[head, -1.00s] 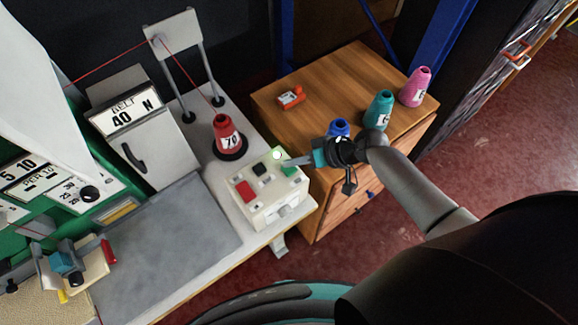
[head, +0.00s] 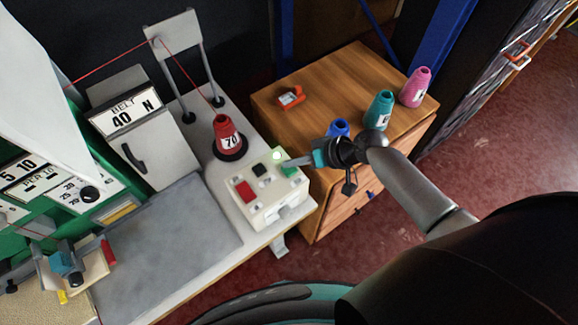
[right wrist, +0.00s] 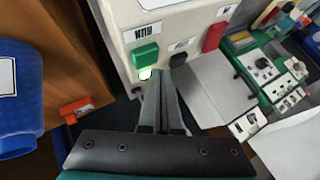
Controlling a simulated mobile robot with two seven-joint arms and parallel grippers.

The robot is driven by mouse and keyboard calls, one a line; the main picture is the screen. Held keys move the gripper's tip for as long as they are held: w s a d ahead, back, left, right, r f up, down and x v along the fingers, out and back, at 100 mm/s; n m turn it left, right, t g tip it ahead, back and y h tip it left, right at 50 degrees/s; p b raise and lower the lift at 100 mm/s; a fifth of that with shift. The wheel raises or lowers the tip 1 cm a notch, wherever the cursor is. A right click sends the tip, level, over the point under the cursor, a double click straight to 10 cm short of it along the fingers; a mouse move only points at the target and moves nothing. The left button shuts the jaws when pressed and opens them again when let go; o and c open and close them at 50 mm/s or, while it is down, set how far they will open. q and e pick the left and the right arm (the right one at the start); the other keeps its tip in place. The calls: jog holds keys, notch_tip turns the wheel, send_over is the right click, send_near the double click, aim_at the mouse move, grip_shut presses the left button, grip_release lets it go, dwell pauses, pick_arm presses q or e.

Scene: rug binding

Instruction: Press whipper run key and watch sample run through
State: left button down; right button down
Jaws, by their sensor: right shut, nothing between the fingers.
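The whipper control box (head: 262,205) stands at the bench's right end. It carries a green key (head: 289,171), a black key (head: 259,170), a red key (head: 245,191) and a glowing green-white lamp (head: 277,155). In the right wrist view the green key (right wrist: 145,55) sits by a "RUN" label, with the lit lamp (right wrist: 145,74) beside it. My right gripper (head: 287,162) is shut and empty, its tips at the green key and lamp; I cannot tell whether they touch. A red cone (head: 228,136) marked 70 feeds red thread over the stand (head: 172,27). My left gripper is out of view.
The wooden cabinet (head: 330,75) right of the bench holds an orange-red tool (head: 291,97) and blue (head: 338,128), teal (head: 379,110) and pink (head: 416,87) cones. A grey plate (head: 165,245) covers the bench left of the box. A machine head (head: 68,262) stands at lower left.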

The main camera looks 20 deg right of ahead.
dwell(0.6)
jog(key=shift+f+b, duration=0.4)
